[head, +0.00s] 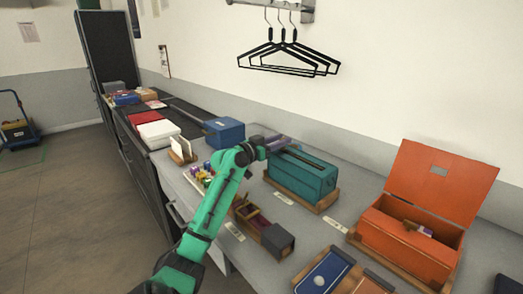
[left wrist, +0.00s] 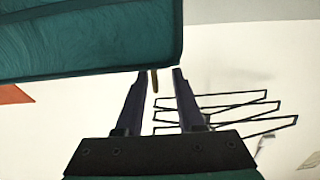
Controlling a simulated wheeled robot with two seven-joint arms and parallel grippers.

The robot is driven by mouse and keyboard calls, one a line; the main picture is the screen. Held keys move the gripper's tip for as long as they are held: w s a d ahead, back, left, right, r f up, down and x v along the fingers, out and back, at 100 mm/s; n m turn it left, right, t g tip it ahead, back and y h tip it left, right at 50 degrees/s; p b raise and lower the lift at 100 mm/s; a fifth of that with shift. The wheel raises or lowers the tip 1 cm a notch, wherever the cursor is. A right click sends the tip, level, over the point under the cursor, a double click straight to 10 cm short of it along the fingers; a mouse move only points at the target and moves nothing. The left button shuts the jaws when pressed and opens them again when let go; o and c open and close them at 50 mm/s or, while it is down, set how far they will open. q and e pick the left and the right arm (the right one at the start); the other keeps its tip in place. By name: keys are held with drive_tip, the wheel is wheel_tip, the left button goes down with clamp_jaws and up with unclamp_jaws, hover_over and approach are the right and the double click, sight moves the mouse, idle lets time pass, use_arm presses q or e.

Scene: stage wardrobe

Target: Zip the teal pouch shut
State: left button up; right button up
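The teal pouch (head: 303,180) stands upright on a wooden tray (head: 325,203) on the counter. A dark line, its zip or opening, runs along its top; I cannot tell how far it is open. My left gripper (head: 285,143) is at the pouch's far left top end. In the left wrist view the pouch (left wrist: 80,40) fills the upper left. A small brownish tab (left wrist: 154,82), which looks like the zip pull, shows between the fingertips of my left gripper (left wrist: 160,75). The fingers are apart, with gaps beside the tab. My right gripper is not in view.
An open orange box (head: 400,240) stands right of the pouch. A dark wooden holder (head: 268,232) and a blue tray (head: 325,275) lie in front. A blue box (head: 224,132) stands behind left. Black hangers (head: 285,58) hang on the wall above.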

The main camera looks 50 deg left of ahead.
use_arm(q)
drive_tip(key=s+b, duration=0.2)
drive_tip(key=s, duration=0.9)
drive_tip(key=shift+b, duration=0.35)
drive_tip(key=shift+d, duration=0.1)
